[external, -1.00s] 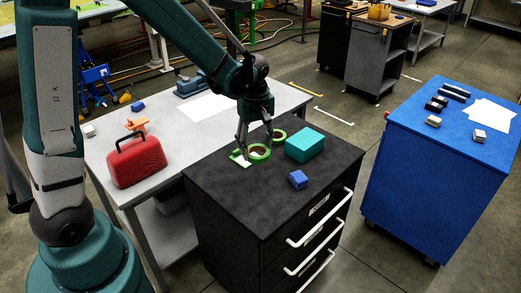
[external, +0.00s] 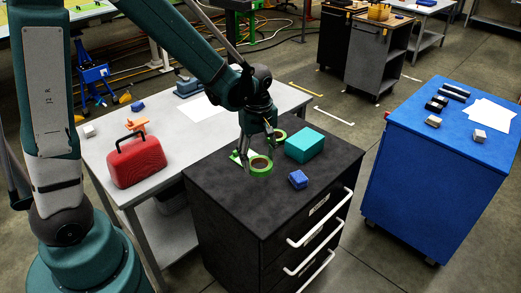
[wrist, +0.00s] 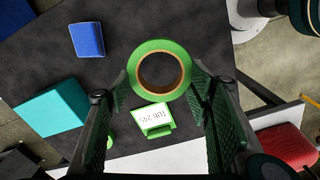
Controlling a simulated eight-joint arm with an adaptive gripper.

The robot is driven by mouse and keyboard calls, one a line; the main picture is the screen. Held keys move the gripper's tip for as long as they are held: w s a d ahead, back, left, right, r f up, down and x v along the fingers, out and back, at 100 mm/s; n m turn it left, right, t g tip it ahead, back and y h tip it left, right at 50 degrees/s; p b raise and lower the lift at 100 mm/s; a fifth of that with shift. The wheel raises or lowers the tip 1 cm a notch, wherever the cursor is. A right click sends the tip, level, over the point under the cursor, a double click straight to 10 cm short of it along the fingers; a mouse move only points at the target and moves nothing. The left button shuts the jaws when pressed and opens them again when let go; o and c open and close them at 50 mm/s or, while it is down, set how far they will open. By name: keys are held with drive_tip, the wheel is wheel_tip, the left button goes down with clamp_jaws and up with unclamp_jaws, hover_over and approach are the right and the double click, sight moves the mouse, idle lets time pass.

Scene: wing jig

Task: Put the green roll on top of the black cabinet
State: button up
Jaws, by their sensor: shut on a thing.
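The green roll, a ring of green tape with a brown core, is in my gripper (external: 259,157). In the external view the roll (external: 262,172) is over the top of the black cabinet (external: 225,190). In the wrist view the roll (wrist: 134,70) sits between the two fingertips of my gripper (wrist: 161,86), which are shut on its sides. I cannot tell whether the roll touches the cabinet top or hangs just above it.
On the cabinet stand a teal box (external: 305,148), a small blue block (external: 298,179), another green ring (external: 279,135) and a green item with a white label (wrist: 155,119). A grey table with a red toolbox (external: 136,162) is to the left. The cabinet's front top is clear.

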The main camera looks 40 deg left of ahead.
hover_over(258, 186)
drive_tip(key=shift+w+f, duration=0.1)
drive_tip(key=shift+f, duration=2.5)
drive_tip(key=shift+f+b, duration=0.4)
drive_tip(key=shift+f, duration=1.65)
drive_tip(key=shift+f, duration=0.2)
drive_tip(key=o, duration=0.9)
drive_tip(key=shift+r, duration=0.25)
wheel_tip(258, 186, up, 12)
drive_tip(key=p, duration=0.1)
